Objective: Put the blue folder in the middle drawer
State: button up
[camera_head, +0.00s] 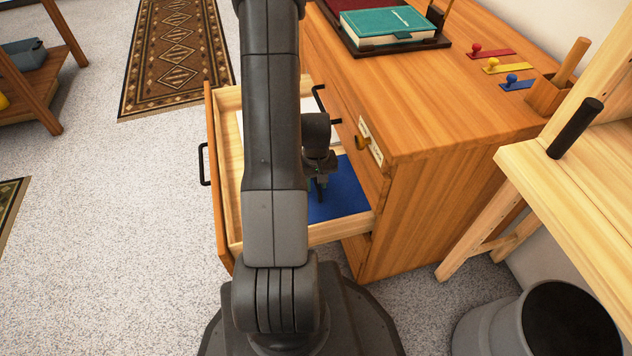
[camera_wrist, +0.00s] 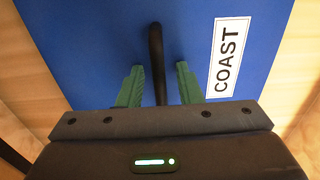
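The blue folder (camera_head: 345,190) lies flat inside an open wooden drawer (camera_head: 228,170), below a closed upper drawer front. In the wrist view the folder (camera_wrist: 100,45) fills most of the picture and bears a white label reading "COAST". A thin black bar, like a handle, stands out from it. My gripper (camera_head: 318,192) is over the folder inside the drawer. In the wrist view its green fingers (camera_wrist: 159,68) are apart, on both sides of the black bar, with gaps visible. My arm hides much of the drawer.
The cabinet top (camera_head: 430,110) bears a tray with a teal book (camera_head: 390,25), colored knobs on plates and a wooden holder. A pale wooden table (camera_head: 590,190) and grey bin (camera_head: 500,325) stand at right.

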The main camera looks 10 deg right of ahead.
aim_at(316, 181)
notch_tip(316, 181, up, 12)
jog(key=p, duration=0.4)
jog(key=shift+r, duration=0.15)
jog(key=shift+c, duration=0.4)
dwell(0.9)
